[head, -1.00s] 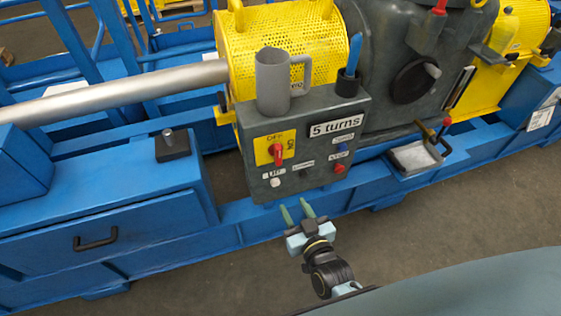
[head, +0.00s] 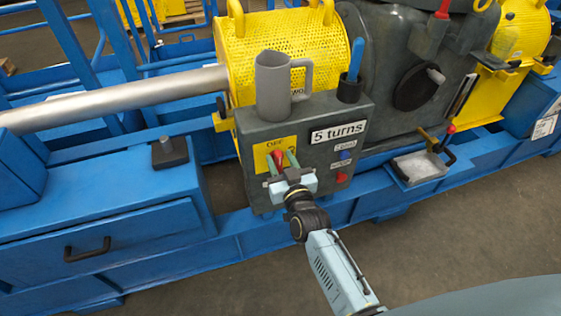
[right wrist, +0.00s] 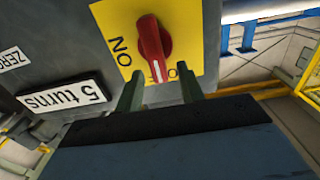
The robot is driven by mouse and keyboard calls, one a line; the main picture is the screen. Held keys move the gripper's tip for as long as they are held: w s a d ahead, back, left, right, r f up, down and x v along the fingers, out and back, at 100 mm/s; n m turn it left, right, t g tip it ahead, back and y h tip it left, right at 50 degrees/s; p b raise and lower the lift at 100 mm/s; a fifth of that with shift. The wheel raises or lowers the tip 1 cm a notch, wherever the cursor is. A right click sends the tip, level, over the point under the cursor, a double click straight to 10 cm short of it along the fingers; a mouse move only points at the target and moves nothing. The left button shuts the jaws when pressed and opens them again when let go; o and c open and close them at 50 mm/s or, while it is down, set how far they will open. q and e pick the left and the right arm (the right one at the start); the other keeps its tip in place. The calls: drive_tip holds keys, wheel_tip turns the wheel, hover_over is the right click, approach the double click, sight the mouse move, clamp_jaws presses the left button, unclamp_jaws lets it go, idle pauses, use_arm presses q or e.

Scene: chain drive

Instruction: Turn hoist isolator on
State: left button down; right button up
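The hoist isolator is a red rotary knob (right wrist: 152,45) on a yellow plate (right wrist: 185,20) on the grey control box. In the right wrist view its white mark points down toward a label mostly hidden by my gripper; "ON" reads upside down at the left. My right gripper (head: 284,160) is at the knob in the head view, partly covering it and the plate. Its two green fingers (right wrist: 160,88) are apart, pointing at the panel, with the knob lying between their lines. I cannot tell whether they touch it. My left gripper is not in view.
On the control box (head: 330,115) stand a grey mug (head: 272,85) and a black cup (head: 349,90) with a blue-handled tool. Blue (head: 345,155) and red (head: 341,177) buttons sit right of the gripper. A shallow tray (head: 420,168) is further right.

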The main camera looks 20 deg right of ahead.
drive_tip(key=shift+w, duration=0.3)
drive_tip(key=shift+c, duration=0.5)
clamp_jaws()
